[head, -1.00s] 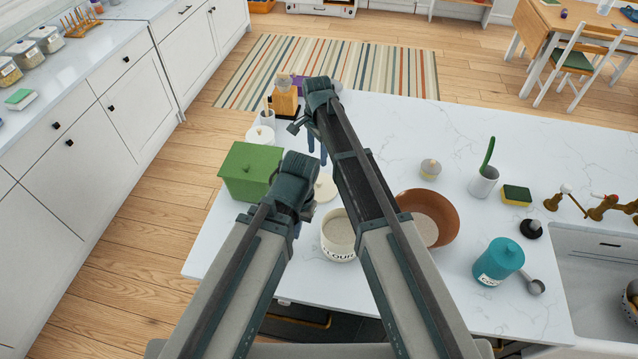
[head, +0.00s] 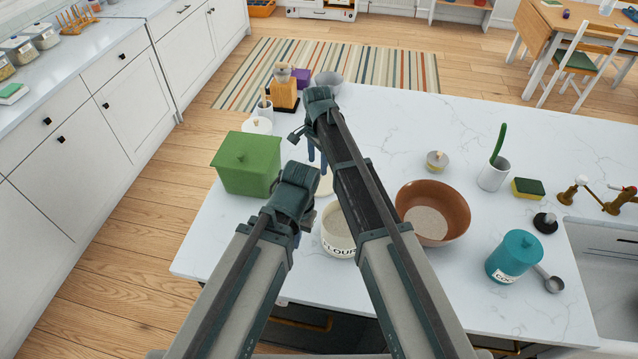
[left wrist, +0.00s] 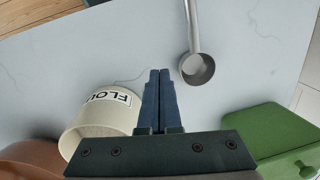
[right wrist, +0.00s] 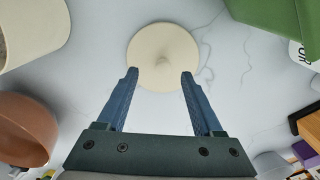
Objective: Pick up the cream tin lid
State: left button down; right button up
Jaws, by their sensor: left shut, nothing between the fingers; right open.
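The cream tin lid (right wrist: 163,57) is a round cream disc with a centre knob, lying on the white counter. In the head view only a sliver of the lid (head: 326,184) shows between my arms. My right gripper (right wrist: 160,74) is open, its fingertips at the lid's near edge, one to each side; I cannot tell the height gap. The open cream flour tin (head: 338,240) stands nearer to me; it also shows in the left wrist view (left wrist: 103,115). My left gripper (left wrist: 160,74) is shut and empty, beside the tin and apart from the lid.
A green box (head: 248,170) stands left of the lid, a brown bowl (head: 433,212) right of the flour tin. A metal scoop (left wrist: 197,68) lies close to my left fingertips. A teal canister (head: 514,257) stands at right. The counter's far middle is clear.

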aim_at(319, 173)
pick_arm(q)
jog(key=shift+f+b, duration=2.65)
pick_arm(e)
jog(key=shift+w+d+f, duration=0.1)
jog(key=shift+w+f, duration=0.05)
jog(key=shift+f, duration=0.75)
jog(key=shift+w+d+f, duration=0.1)
jog(key=shift+w+f, duration=0.1)
jog(key=shift+f, duration=0.65)
jog(key=shift+w+d+f, duration=0.1)
jog(key=shift+w+f, duration=0.05)
jog(key=shift+f, duration=0.75)
pick_arm(q)
jog(key=shift+r, duration=0.1)
pick_arm(e)
jog(key=shift+r, duration=0.1)
grip_shut()
